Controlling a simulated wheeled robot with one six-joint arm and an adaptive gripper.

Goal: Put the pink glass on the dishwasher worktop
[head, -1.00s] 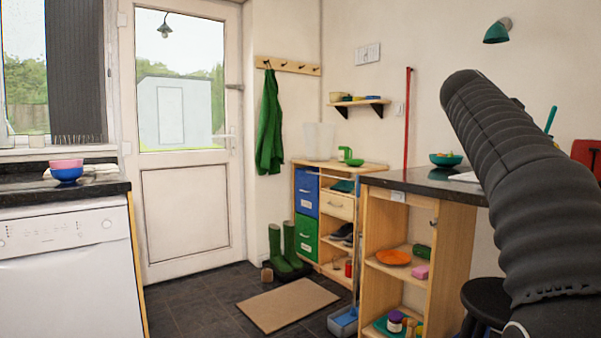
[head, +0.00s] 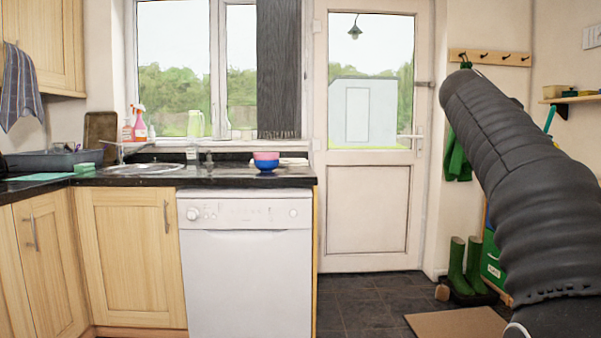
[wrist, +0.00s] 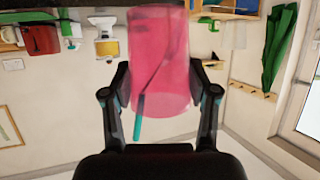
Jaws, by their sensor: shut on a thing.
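My gripper (wrist: 160,86) is shut on the pink glass (wrist: 158,55), with one finger on each side, in the wrist view. The glass is see-through, and a thin stick with a teal end (wrist: 138,118) shows in it and past its rim. The dishwasher worktop (head: 222,179) is the black granite above the white dishwasher (head: 245,265), left of centre in the head view and apart from the glass.
A pink bowl on a blue bowl (head: 266,165) stands on the worktop toward its right, with a light flat item behind it. The sink (head: 145,168) lies to the left. The worktop's front strip left of the bowls looks clear. Floor by the door is open, with a mat (head: 455,323).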

